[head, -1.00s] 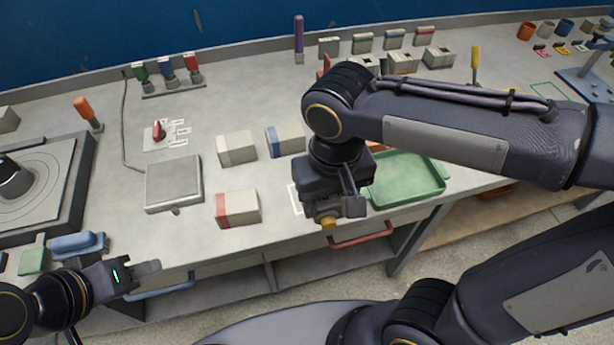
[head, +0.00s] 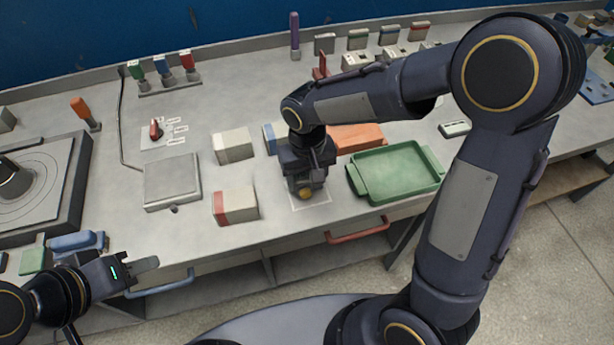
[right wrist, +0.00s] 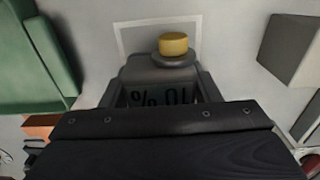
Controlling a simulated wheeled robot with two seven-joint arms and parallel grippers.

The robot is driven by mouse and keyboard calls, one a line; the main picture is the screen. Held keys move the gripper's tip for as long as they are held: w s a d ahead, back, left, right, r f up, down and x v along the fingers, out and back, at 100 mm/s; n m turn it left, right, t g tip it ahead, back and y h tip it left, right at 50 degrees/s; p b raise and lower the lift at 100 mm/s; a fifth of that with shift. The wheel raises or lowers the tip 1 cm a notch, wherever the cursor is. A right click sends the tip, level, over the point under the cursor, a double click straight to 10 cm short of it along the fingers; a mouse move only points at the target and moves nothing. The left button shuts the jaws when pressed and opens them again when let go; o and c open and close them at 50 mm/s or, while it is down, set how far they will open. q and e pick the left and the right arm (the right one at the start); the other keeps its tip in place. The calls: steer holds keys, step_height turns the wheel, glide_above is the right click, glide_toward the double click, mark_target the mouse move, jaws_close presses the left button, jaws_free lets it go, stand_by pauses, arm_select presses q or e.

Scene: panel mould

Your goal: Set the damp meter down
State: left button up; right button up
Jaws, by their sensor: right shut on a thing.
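The damp meter (head: 306,189) is a small dark grey device with a yellow knob. In the right wrist view the meter (right wrist: 160,68) shows a display with dark characters. My right gripper (head: 307,176) is shut on it, with one finger on each side (right wrist: 160,92). The meter is over a white outlined square (head: 318,203) on the bench, partly covering the outline (right wrist: 122,38). I cannot tell whether its underside touches the bench. My left gripper (head: 148,264) is at the bench's front edge, holding nothing visible; its finger gap is unclear.
A green tray (head: 396,172) is close on the right, with an orange box (head: 356,137) behind it. A red-banded box (head: 236,205), a plain pale box (head: 232,146) and a blue-banded box (head: 269,138) are to the left. A grey scale (head: 172,182) is further left.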

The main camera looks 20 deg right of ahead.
steer(key=shift+f, duration=0.25)
steer(key=shift+f, duration=0.15)
steer(key=o, duration=1.3)
steer(key=shift+o, duration=0.2)
step_height(320, 180, up, 12)
steer(key=shift+r, duration=0.25)
steer(key=s+d+m+t+y, duration=0.1)
steer(key=s+d, duration=0.3)
steer(key=s, duration=0.4)
steer(key=s+d+m+t+y, duration=0.1)
steer(key=s+d+t, duration=0.3)
steer(key=s, duration=0.5)
steer(key=shift+d+f+t+y, duration=0.3)
steer(key=shift+d+y, duration=0.3)
steer(key=shift+y, duration=0.3)
